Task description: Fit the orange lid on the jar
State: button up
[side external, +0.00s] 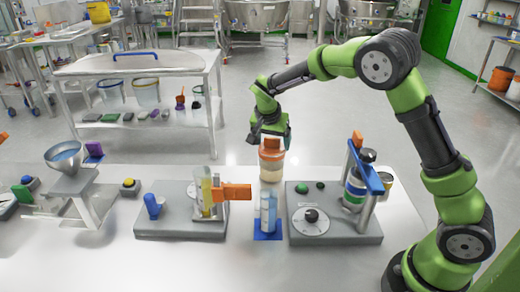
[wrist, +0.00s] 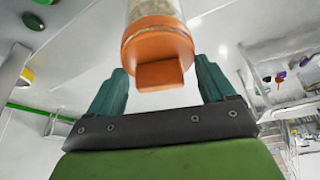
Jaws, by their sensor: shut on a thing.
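I cannot tell whether the lid is fully seated.
A grey station with a yellow-filled cylinder (side external: 206,192) and an orange block (side external: 234,191) stands close left. A grey scale-like base (side external: 330,228) with a labelled container (side external: 355,188) and an upright post stands close right. The bench front is clear.

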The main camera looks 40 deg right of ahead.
jog(key=shift+f, duration=0.15)
jog(key=o, duration=0.9)
jog(key=shift+c, duration=0.2)
jog(key=v, duration=1.7)
